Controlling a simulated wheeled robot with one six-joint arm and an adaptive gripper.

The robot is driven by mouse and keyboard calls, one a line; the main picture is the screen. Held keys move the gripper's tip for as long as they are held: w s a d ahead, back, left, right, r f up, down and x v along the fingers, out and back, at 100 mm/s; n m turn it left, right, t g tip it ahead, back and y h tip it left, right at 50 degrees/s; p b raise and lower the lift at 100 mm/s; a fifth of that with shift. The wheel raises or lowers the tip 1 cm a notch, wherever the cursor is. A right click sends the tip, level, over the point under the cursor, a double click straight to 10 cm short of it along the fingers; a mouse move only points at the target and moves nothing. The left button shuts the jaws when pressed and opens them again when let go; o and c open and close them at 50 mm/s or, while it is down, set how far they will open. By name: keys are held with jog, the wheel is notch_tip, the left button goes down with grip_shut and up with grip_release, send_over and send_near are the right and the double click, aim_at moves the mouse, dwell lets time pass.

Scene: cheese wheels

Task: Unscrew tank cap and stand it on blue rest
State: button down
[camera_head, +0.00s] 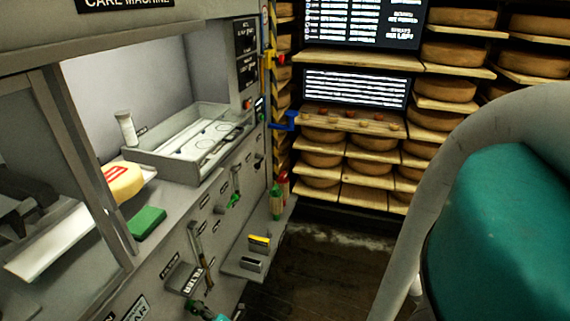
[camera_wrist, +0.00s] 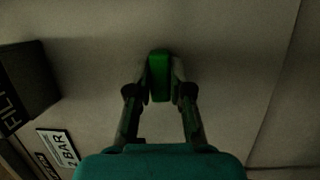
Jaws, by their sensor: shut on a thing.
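My gripper (camera_wrist: 161,88) shows in the wrist view with its two fingers closed on a green part (camera_wrist: 160,70), an upright narrow block, against a grey panel. I cannot tell whether this part is the tank cap. In the head view, only a bit of my teal gripper (camera_head: 206,313) shows at the bottom edge, below the FILTER box (camera_head: 186,278); what it holds is not clear there. A blue bracket (camera_head: 285,122) juts from the machine's right end; I cannot tell whether it is the blue rest. No other cap is clear.
The machine's grey front carries levers, among them a green-handled one (camera_head: 235,200). A low shelf (camera_head: 240,264) holds a yellow-topped block (camera_head: 259,243). Green and red bottles (camera_head: 277,203) stand beyond. Above are a tray (camera_head: 180,163), a cheese (camera_head: 122,181) and a green pad (camera_head: 147,223). Cheese racks fill the back.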

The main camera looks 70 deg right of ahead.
jog(key=c, duration=1)
grip_release()
jog(key=v, duration=1.2)
jog(key=shift+c, duration=0.2)
